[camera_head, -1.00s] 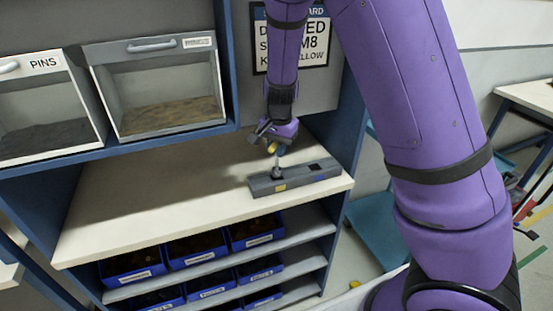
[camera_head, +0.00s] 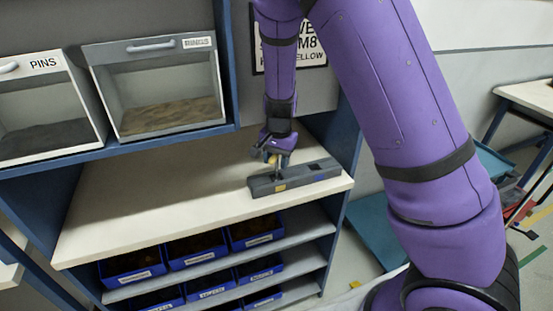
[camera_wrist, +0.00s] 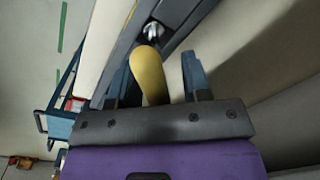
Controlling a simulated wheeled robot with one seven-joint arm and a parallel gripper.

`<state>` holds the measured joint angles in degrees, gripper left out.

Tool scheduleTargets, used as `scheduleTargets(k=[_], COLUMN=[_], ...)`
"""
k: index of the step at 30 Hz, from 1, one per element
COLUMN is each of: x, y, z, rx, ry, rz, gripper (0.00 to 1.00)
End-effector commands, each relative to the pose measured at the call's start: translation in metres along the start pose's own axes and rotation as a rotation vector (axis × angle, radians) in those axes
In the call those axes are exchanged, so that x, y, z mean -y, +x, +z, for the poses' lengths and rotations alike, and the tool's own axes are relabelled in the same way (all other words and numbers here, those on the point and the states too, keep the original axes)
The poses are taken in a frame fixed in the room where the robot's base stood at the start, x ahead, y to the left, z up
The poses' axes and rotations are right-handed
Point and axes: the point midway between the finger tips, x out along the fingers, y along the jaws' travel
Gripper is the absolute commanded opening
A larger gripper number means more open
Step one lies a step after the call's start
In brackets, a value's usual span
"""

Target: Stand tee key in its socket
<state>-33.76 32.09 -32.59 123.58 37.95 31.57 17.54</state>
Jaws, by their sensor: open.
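The tee key has a yellow handle (camera_wrist: 149,75) that shows between the finger tips in the wrist view. Its handle also shows small under the wrist in the head view (camera_head: 272,159). A bright metal part (camera_wrist: 153,32) shows just beyond the handle, at the grey socket block (camera_head: 296,178). My gripper (camera_wrist: 158,66) is open, with a finger on either side of the handle, low over the block. I cannot tell how far the key sits in a socket.
The pale bench top (camera_head: 150,205) is clear left of the block. Clear-fronted bins, one marked PINS (camera_head: 46,61), stand on the shelf at left. Blue parts bins (camera_head: 195,247) fill the shelves below. A blue upright (camera_head: 352,135) stands close right of the block.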

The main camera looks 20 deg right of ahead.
Motion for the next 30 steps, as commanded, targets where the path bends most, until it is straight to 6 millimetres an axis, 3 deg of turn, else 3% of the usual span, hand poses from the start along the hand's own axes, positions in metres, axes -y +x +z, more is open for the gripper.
scheduleTargets(k=[8, 21, 30], x=[0.001, 0.001, 0.000], y=[-0.020, -0.103, -0.122], z=[0.000, 0.000, 0.000], rx=[-0.001, -0.001, 0.000], ry=[-0.003, 0.000, -0.001], rz=[-0.004, -0.004, 0.000], gripper=[0.44, 0.44, 0.44])
